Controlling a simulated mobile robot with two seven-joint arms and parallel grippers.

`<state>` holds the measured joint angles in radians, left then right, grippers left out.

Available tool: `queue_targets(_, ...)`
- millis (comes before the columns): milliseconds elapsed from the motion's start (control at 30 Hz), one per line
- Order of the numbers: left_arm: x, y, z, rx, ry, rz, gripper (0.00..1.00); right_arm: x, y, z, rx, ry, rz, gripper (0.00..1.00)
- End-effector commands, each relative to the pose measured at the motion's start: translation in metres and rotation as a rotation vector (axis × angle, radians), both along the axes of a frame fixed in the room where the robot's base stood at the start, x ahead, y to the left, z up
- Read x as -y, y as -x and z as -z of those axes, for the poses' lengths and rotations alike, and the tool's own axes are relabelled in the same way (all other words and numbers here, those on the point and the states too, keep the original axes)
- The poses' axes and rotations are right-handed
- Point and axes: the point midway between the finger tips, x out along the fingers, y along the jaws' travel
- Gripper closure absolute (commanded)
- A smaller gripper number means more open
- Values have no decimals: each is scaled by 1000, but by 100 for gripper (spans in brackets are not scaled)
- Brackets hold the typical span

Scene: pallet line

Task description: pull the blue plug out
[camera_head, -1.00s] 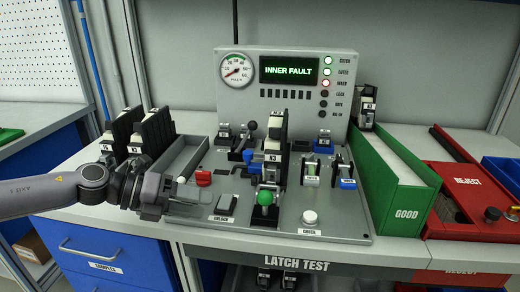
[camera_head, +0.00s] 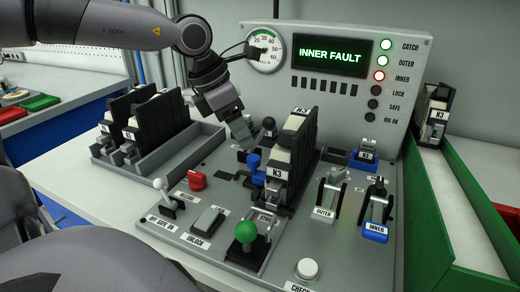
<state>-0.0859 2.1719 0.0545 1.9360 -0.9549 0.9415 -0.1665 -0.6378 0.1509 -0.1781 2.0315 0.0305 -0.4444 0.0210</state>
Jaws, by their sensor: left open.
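The blue plug (camera_head: 254,164) is a small upright blue piece on the grey test panel (camera_head: 210,236), just left of the upright black-and-white latch marked N3 (camera_head: 290,160). My left gripper (camera_head: 246,138) reaches in from the upper left and points down, its tips just above and behind the blue plug. It is open and holds nothing that I can see; I cannot tell whether it touches the plug. My right gripper is not in view.
A green-knobbed lever (camera_head: 246,232), a red knob (camera_head: 197,180) and a white-tipped switch (camera_head: 162,186) stand on the panel. A black-knobbed lever (camera_head: 269,126) stands close to my left gripper. The display (camera_head: 330,58) reads INNER FAULT. The green bin (camera_head: 420,215) is at right.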

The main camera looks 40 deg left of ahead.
Motion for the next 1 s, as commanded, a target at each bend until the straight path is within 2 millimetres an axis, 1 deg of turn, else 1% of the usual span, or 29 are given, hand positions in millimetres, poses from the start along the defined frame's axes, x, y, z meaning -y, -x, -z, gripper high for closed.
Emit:
queue_targets(200,5,-9,28,-6,2,0,44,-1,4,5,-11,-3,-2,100)
queue_targets(400,9,-17,49,-5,3,0,44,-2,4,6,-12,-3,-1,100)
queue_targets(600,11,-21,59,-1,3,0,44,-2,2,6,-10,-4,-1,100)
queue_targets(900,12,-22,60,0,5,0,44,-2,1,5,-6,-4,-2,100)
queue_targets(933,12,-22,60,0,5,0,47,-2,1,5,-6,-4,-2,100)
queue_targets(967,12,-22,60,0,5,0,57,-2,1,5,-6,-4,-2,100)
queue_targets(1000,12,-22,60,0,5,0,70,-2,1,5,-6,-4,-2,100)
